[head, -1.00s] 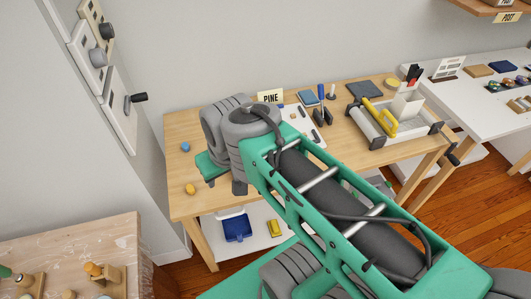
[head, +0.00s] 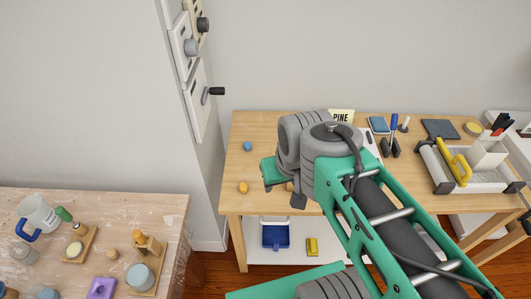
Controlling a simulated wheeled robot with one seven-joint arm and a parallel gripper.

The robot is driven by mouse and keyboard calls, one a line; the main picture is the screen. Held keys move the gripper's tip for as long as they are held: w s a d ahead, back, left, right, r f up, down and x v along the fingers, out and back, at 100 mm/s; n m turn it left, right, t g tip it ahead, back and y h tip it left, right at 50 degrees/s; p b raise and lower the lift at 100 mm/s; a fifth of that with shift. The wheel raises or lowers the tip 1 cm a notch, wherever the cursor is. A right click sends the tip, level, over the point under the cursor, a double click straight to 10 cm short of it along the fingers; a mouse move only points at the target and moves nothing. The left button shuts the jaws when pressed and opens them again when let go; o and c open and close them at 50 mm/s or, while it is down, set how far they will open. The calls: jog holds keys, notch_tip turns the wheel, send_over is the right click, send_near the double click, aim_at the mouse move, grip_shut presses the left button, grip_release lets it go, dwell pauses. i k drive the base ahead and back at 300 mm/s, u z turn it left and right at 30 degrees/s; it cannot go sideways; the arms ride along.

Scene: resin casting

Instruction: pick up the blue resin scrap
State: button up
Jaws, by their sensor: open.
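A small blue lump, the blue resin scrap (head: 247,146), lies on the wooden bench top (head: 238,205) near its back left corner in the head view. My gripper (head: 283,194) is above the left part of the bench, to the right of the scrap and nearer the front edge. It looks open, with the fingers pointing down and apart, partly hidden by my green and grey wrist. I see nothing held in it. The scrap is clear of the gripper.
A yellow-orange lump (head: 243,187) lies near the bench's front left. A PINE sign (head: 342,117) stands at the back. A white tray (head: 440,180) with a yellow handle is on the right. A cluttered worktable (head: 178,215) is at lower left. Wall switches hang above.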

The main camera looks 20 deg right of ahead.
aim_at(247, 145)
jog(key=u, duration=3.65)
jog(key=k, duration=0.5)
jog(key=z, duration=1.55)
jog(key=i, duration=0.5)
jog(key=u, duration=0.05)
